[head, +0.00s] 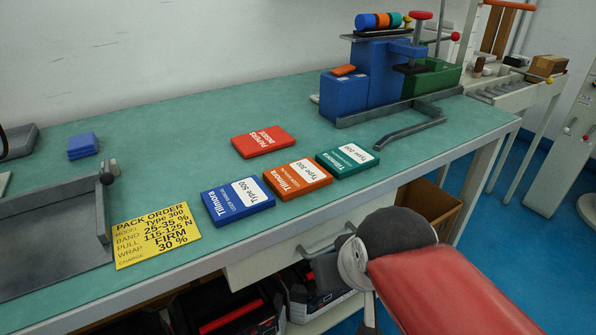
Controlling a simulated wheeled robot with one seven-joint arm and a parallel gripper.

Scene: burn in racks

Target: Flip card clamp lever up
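A yellow pack order card (155,233) lies flat near the front edge of the green bench. Left of it is a grey metal tray (50,240) with a raised right-hand bar. A short dark-knobbed lever (108,172) stands at the back end of that bar; I cannot tell whether it is the card clamp lever. A blue and green machine at the back right has a red-knobbed lever (421,16). My arm comes in at the lower right, in front of the bench and away from these levers. My gripper's fingers cannot be made out at its end.
Blue (238,201), orange (297,180) and teal (347,161) Tilmora boxes lie in a row along the bench front. A red papers box (263,141) lies behind them. A drawer handle (330,238) juts out below the edge. The bench's back middle is clear.

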